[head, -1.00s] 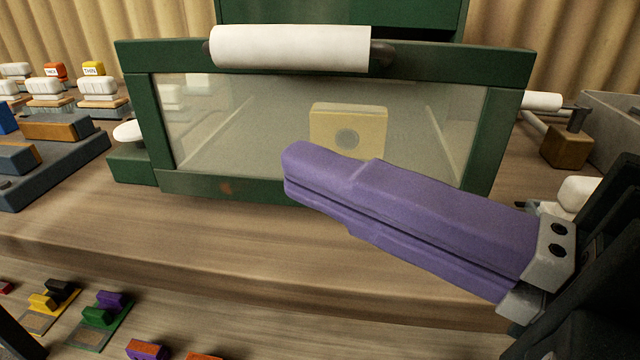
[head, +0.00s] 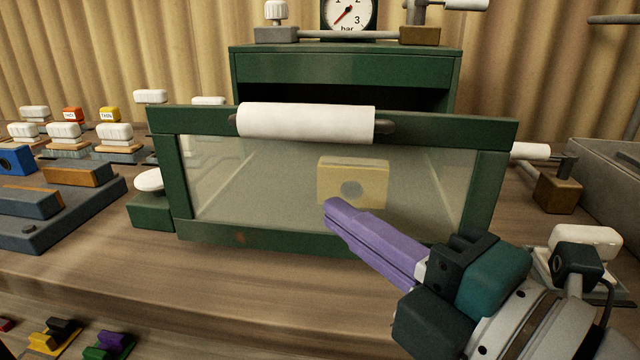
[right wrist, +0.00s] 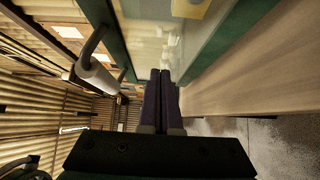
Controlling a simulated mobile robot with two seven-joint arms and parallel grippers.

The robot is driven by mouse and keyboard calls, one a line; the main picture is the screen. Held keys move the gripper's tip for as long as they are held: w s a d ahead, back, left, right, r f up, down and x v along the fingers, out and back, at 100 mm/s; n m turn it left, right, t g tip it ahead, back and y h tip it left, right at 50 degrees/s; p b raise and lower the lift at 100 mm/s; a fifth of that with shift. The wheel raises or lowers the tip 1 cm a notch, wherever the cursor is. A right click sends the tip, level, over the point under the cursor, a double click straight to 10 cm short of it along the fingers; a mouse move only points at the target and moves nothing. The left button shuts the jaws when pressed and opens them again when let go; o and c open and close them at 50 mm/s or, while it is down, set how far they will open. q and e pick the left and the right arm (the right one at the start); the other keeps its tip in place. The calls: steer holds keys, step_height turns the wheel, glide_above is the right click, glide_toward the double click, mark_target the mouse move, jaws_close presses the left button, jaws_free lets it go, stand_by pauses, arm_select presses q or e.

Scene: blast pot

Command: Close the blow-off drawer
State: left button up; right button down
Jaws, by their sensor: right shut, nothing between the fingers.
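The blow-off drawer is pulled out toward me from a green cabinet (head: 340,68). Its green-framed clear front (head: 250,190) carries a white roller handle (head: 306,122) along the top. Through the front I see a pale yellow block with a round dark spot (head: 352,184). My right gripper (head: 334,208) has purple fingers, shut and empty, in front of the lower right part of the drawer front. In the right wrist view the shut fingers (right wrist: 160,78) point along the drawer front, with the white handle (right wrist: 97,77) to the left. I cannot tell whether they touch the front. My left gripper is not in view.
A pressure gauge (head: 348,14) sits atop the cabinet. Blocks with white knobs (head: 64,135) stand at the left. A wooden block (head: 557,192) and a grey bin (head: 605,170) stand at the right. The wooden table (head: 200,275) is clear in front of the drawer.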

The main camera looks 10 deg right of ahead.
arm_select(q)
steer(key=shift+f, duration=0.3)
arm_select(e)
steer(key=shift+w+d, duration=0.25)
steer(key=shift+w, duration=0.4)
steer(key=shift+w+d, duration=0.2)
steer(key=shift+w, duration=0.4)
